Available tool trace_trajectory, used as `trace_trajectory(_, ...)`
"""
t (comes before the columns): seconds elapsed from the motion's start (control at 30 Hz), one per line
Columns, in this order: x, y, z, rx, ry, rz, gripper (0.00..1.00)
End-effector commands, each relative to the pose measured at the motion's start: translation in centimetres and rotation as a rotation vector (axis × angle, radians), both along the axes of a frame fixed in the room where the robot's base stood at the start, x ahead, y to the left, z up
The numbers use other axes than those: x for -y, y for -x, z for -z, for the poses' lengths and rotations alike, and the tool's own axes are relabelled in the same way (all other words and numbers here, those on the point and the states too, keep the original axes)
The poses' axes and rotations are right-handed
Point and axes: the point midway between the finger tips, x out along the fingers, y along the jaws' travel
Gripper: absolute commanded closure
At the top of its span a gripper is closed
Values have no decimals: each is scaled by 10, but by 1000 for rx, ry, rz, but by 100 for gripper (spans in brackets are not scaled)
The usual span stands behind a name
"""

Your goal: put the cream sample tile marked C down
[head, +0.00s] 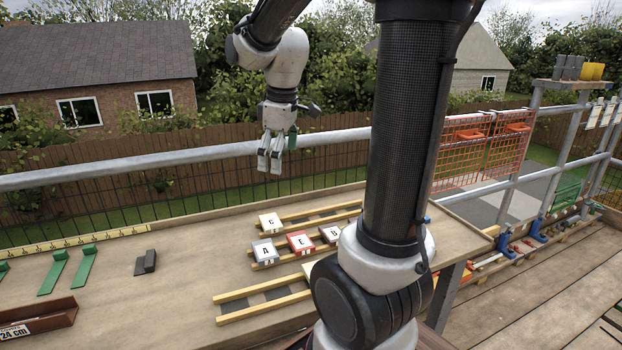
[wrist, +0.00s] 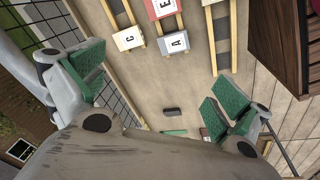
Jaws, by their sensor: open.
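The cream sample tile marked C (head: 270,222) lies on the left end of the rearmost pair of wooden battens on the table. It also shows in the wrist view (wrist: 128,38), near the top. The grey tile marked A (head: 265,250) and the red tile marked E (head: 300,242) rest on the middle battens. Another grey tile (head: 330,233) beside them is partly hidden by my arm.
Green brackets (head: 86,265), a dark grey block (head: 146,262) and a brown channel piece (head: 45,318) lie on the left of the table. A yellow ruler (head: 95,240) runs along the back edge. A metal railing (head: 150,165) stands behind. The front battens (head: 262,298) look mostly bare.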

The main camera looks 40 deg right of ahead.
Motion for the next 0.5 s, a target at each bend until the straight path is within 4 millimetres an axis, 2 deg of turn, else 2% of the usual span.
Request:
trace_trajectory(0.03,-6,26,-12,35,-15,78,0)
trace_trajectory(0.2,-19,103,-24,121,-94,369,0)
trace_trajectory(0.33,-24,143,-19,166,-152,530,0)
trace_trajectory(0.5,-27,165,-13,191,-193,636,0)
